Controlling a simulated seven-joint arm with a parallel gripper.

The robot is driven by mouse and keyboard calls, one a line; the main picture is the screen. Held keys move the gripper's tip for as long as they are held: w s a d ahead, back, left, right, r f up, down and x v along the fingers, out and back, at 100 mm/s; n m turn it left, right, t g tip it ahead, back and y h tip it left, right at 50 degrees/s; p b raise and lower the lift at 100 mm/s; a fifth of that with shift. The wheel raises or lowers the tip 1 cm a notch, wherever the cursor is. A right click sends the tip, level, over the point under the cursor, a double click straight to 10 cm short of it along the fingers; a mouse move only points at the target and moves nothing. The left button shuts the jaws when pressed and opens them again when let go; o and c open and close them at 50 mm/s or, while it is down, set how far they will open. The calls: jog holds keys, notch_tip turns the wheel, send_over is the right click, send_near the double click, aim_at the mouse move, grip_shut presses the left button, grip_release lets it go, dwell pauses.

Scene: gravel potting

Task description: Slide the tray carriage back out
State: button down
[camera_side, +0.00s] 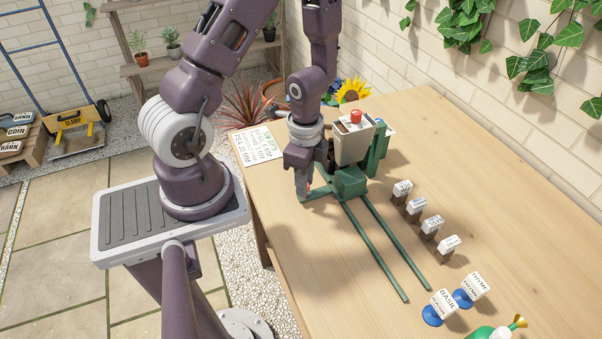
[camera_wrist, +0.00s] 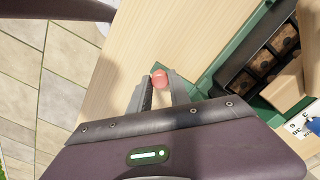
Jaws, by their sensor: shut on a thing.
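My gripper (camera_side: 304,194) is low over the table beside the green potting machine (camera_side: 377,150). In the wrist view my gripper (camera_wrist: 158,88) has its fingers closed around a red knob (camera_wrist: 160,76). The tray carriage (camera_wrist: 238,62) is green and carries a dark tray (camera_wrist: 268,50) with brown-filled cells. In the side view the carriage (camera_side: 348,183) sits at the machine end of two green rails (camera_side: 385,235), by the grey hopper (camera_side: 353,142). My wrist and the hopper hide most of the tray there.
Several labelled dark blocks (camera_side: 430,226) stand right of the rails. Two white labelled blocks with blue bases (camera_side: 440,305) and a green bottle (camera_side: 492,333) are near the front. A printed sheet (camera_side: 257,147) lies left of the machine. The rails' front stretch is bare.

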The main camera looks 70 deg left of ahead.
jog(key=d, duration=2.5)
jog(key=c, duration=1.2)
grip_release()
jog(key=w+a+r+n+t, duration=0.1)
jog(key=a+r, duration=0.2)
jog(key=r, duration=0.3)
jog(key=a+r+n+t+y, duration=0.1)
jog(key=a+r+n, duration=0.15)
jog(key=r, duration=0.45)
jog(key=w+a+r+t, duration=0.1)
jog(key=a+r, duration=0.3)
jog(key=r, duration=0.2)
jog(key=s+a+r+n+t+h, duration=0.1)
jog(key=s+a+r+n+t, duration=0.1)
jog(key=s+a+r+n, duration=0.3)
jog(key=s+a+r, duration=0.2)
jog(key=s+r, duration=0.2)
jog(key=shift+s+t, duration=0.2)
jog(key=shift+t, duration=0.1)
